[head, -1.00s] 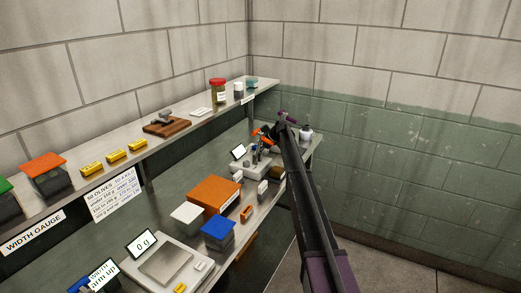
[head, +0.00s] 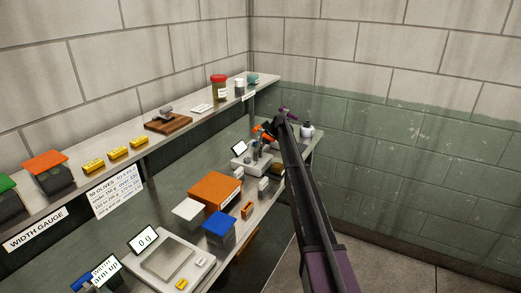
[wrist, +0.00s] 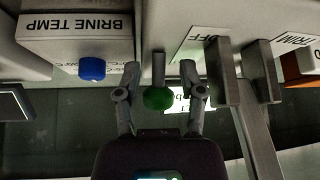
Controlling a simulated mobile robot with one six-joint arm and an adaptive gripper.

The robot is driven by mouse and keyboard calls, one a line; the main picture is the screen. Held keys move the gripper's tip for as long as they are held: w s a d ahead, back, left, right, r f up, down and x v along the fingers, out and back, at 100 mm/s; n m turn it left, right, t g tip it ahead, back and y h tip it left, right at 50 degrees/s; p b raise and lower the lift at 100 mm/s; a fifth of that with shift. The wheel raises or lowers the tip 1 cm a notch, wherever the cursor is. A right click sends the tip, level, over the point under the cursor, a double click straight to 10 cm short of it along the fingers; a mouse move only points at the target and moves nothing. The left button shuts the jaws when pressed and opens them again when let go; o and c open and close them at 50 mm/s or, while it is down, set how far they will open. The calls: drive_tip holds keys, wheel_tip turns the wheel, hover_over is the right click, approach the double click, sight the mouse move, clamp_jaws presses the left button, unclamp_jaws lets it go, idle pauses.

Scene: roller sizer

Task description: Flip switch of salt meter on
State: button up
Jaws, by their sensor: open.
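The salt meter (head: 246,165) appears to be the small pale instrument with a tilted screen (head: 239,147) at the far end of the lower bench; its name cannot be read. My gripper (head: 262,137) is over that instrument, small and partly hidden by my arm. In the wrist view my gripper (wrist: 158,97) is open, its two fingers apart. A grey lever (wrist: 158,66) with a round green tip (wrist: 158,99) shows between the fingers, with a gap on each side. A partly hidden label reading "OFF" (wrist: 196,43) is beside it. Contact cannot be told.
A box labelled "BRINE TEMP" (wrist: 75,27) with a blue knob (wrist: 92,68) is close to the left finger. Grey upright bars (wrist: 262,72) are close on the right. An orange box (head: 215,187), blue box (head: 219,226) and scale (head: 167,262) stand along the bench. A shelf (head: 130,163) runs above.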

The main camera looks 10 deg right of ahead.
drive_tip(key=shift+d+f+b, duration=0.1)
drive_tip(key=shift+b, duration=0.25)
drive_tip(key=shift+s+d+f+t+y+b, duration=0.15)
drive_tip(key=shift+t+y+b, duration=0.2)
drive_tip(key=shift+y+b, duration=0.2)
drive_tip(key=shift+s+d+t+y+b, duration=0.1)
drive_tip(key=shift+t+y+b, duration=0.25)
drive_tip(key=shift+y+b, duration=0.15)
drive_tip(key=t+y+b, duration=0.1)
drive_tip(key=b, duration=0.2)
drive_tip(key=t+y+b, duration=0.1)
drive_tip(key=y+b, duration=0.1)
drive_tip(key=shift+s+d+y+b, duration=0.2)
drive_tip(key=shift+d+y+b, duration=0.1)
drive_tip(key=shift+b, duration=0.1)
